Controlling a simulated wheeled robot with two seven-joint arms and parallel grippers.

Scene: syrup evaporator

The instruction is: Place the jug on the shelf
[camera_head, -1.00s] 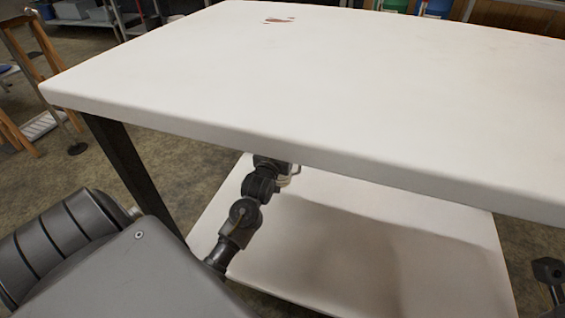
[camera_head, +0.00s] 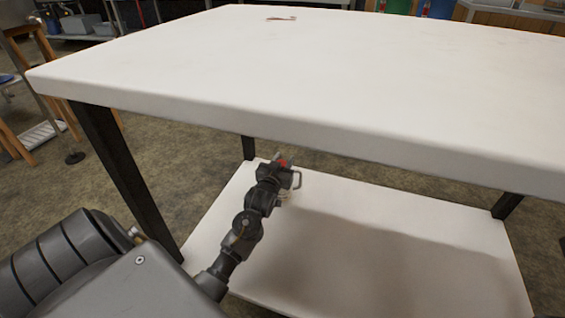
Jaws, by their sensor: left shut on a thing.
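The jug (camera_head: 283,162) is mostly hidden behind my left gripper; its red cap and a small loop handle show at the gripper's far end. My left gripper (camera_head: 278,174) is shut on the jug, under the front edge of the table top and over the left part of the shelf. The shelf (camera_head: 400,225) is the white lower board of the table, bare where I see it. I cannot tell whether the jug touches the shelf. My right gripper does not show.
The white table top (camera_head: 310,75) overhangs the shelf, with a brown stain near its far edge. A dark table leg (camera_head: 118,170) stands left of my left arm. The rest of the shelf is clear. A wooden stool stands at the far left.

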